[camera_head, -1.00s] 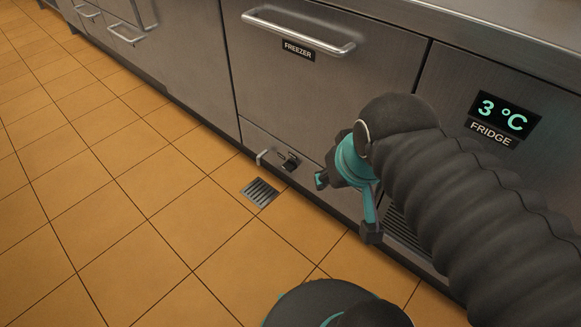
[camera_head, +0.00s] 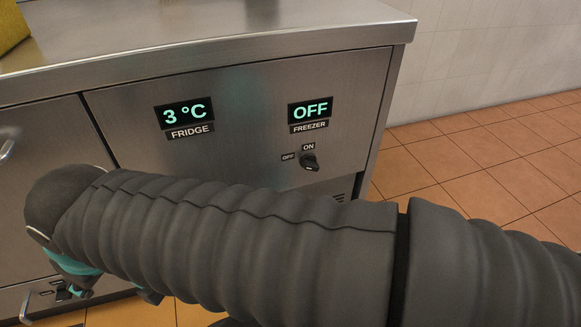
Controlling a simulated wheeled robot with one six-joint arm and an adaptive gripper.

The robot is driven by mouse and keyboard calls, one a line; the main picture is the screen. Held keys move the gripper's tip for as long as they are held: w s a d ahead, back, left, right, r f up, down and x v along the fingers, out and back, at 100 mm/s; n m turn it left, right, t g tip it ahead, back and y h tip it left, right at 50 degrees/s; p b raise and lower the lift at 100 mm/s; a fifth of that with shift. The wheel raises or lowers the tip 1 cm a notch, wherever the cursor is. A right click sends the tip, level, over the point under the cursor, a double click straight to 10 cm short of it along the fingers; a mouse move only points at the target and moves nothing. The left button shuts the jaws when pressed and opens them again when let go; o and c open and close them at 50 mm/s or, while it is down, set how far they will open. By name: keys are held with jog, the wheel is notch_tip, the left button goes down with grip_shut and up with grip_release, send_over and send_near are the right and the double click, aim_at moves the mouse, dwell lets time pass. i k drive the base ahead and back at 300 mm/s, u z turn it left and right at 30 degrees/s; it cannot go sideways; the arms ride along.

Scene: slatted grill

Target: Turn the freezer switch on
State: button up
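The freezer switch (camera_head: 310,162) is a small black rotary knob on the steel front, with ON printed above it and OFF to its left. I cannot tell exactly where the knob points. The freezer display (camera_head: 310,111) above it reads OFF. My gripper (camera_head: 118,294) is at the lower left, low in front of the cabinet and well away from the switch. Its teal and black fingers look spread and empty, though my arm hides part of them.
The fridge display (camera_head: 184,115) reads 3 °C, left of the freezer display. A steel worktop (camera_head: 210,45) overhangs the panel. Open tiled floor (camera_head: 470,165) lies right of the cabinet.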

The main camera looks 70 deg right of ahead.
aim_at(307, 161)
jog(key=z, duration=3.5)
jog(key=k, duration=0.9)
jog(key=u, duration=1.05)
